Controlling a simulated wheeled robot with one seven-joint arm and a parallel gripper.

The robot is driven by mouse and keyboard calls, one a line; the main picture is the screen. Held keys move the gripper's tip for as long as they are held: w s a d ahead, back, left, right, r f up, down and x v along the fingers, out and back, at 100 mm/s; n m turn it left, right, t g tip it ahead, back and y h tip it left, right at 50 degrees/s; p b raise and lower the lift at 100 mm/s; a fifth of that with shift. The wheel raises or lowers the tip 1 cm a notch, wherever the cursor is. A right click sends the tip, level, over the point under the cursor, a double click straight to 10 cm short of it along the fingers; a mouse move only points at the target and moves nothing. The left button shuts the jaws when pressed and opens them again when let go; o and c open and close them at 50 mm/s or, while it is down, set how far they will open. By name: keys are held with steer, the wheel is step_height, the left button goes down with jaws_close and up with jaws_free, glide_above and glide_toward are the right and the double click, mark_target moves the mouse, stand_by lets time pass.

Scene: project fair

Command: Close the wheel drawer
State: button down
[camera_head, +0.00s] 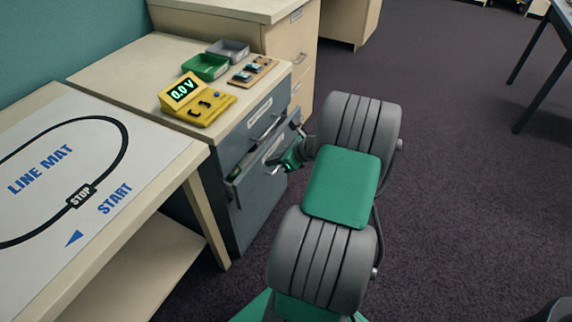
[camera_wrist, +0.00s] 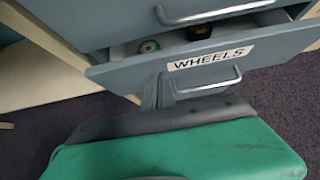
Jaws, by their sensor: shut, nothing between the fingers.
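The wheel drawer (camera_head: 262,186) is pulled partly out of the grey cabinet in the head view. In the wrist view its front (camera_wrist: 120,75) carries a WHEELS label (camera_wrist: 210,58) and a metal handle (camera_wrist: 208,85). A green-ringed wheel (camera_wrist: 149,46) and a dark piece with a yellow centre (camera_wrist: 200,30) show inside it. My gripper (camera_head: 277,163) is at the drawer's front. In the wrist view its shut fingers (camera_wrist: 158,88) are at the front panel, left of the handle. I cannot tell whether they touch it. Nothing is between them.
The upper drawer (camera_head: 264,118) looks shut. On the cabinet top are a yellow meter (camera_head: 197,100) reading 0.0 V, a green tray (camera_head: 206,67), a grey tray (camera_head: 229,50) and a wooden board (camera_head: 254,71). A line-mat table (camera_head: 130,235) stands left. Carpet (camera_head: 470,180) is clear at right.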

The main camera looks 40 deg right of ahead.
mark_target(257, 157)
steer(key=shift+w+a, duration=0.35)
steer(key=shift+w, duration=0.6)
steer(key=shift+r, duration=0.1)
steer(key=shift+w+a+r, duration=0.1)
steer(key=shift+w, duration=0.05)
steer(key=shift+w+a+r+p, duration=0.1)
steer(key=shift+w+a+p, duration=0.1)
steer(key=shift+w+p, duration=0.35)
steer(key=shift+w+a+r+p, duration=0.15)
steer(key=shift+w+p, duration=0.15)
steer(key=shift+p, duration=0.4)
steer(key=shift+w+f, duration=0.2)
steer(key=shift+f, duration=0.2)
